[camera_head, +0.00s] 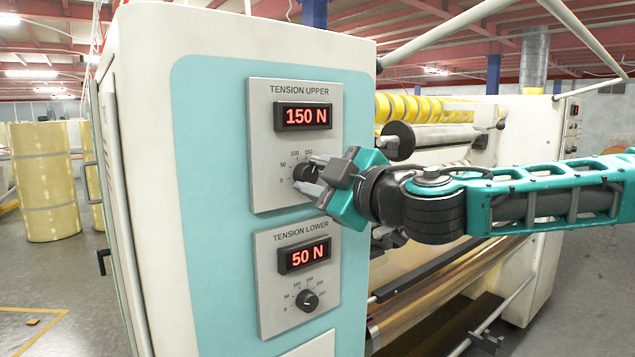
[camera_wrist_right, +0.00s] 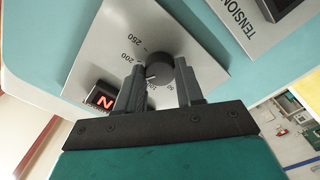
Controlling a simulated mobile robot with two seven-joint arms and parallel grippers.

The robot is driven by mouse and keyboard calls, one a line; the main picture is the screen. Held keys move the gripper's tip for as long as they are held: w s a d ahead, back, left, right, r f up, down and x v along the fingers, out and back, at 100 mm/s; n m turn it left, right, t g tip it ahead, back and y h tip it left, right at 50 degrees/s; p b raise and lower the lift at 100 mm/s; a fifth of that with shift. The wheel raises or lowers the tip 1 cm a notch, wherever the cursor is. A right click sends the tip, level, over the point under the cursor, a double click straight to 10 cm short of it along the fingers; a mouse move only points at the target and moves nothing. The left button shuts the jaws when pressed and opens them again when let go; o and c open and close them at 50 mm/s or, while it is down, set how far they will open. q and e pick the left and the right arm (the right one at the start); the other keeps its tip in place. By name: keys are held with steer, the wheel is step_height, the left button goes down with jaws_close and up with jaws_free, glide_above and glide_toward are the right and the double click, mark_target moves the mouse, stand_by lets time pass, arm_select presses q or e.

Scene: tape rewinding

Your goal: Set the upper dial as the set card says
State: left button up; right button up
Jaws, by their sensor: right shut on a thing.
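The upper dial (camera_head: 304,172) is a black knob on the grey TENSION UPPER plate (camera_head: 262,140). My right gripper (camera_head: 308,176) is at it and hides part of its scale. In the right wrist view, the two fingers of the gripper (camera_wrist_right: 157,88) are shut on the black knob (camera_wrist_right: 158,66), one on each side. The knob's white pointer line shows there, near the 150 to 200 side of the scale. The upper display (camera_head: 307,116) reads 150 N in red. The set card is not in view, and neither is my left gripper.
The lower plate (camera_head: 266,290) has a display (camera_head: 304,255) reading 50 N and its own dial (camera_head: 307,300). Rollers and a metal bar (camera_head: 450,135) of the machine lie behind my right arm. Yellow rolls (camera_head: 45,180) stand at the far left.

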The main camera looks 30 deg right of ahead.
steer(key=shift+n, duration=1)
steer(key=n, duration=0.2)
steer(key=shift+n, duration=0.4)
steer(key=n, duration=0.4)
steer(key=shift+n+b, duration=0.4)
steer(key=o, duration=1)
steer(key=shift+o, duration=0.2)
